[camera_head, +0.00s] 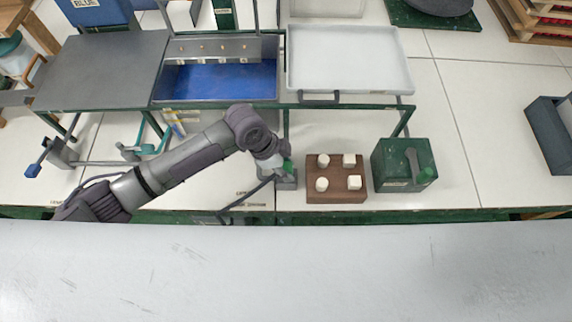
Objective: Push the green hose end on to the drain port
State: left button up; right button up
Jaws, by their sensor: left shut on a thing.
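My left arm reaches in from the left, and my left gripper (278,167) is low at the middle of the counter, in front of the blue-lined tank. It is shut on the green hose end (288,166), of which only a small green part shows. A dark hose (238,204) curves from the gripper down and left towards the counter's front edge. A small grey block (288,183) is just below the gripper; I cannot tell whether it is the drain port or whether the hose end touches it. My right gripper is out of view.
The blue tank (220,82) and white tray (348,58) are behind. A blue-tipped fitting (34,170) is far left.

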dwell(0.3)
pick_arm(q)
jog(key=o, duration=1.6)
jog(key=shift+f, duration=0.1)
notch_tip(320, 180, up, 6)
jog(key=p, duration=0.6)
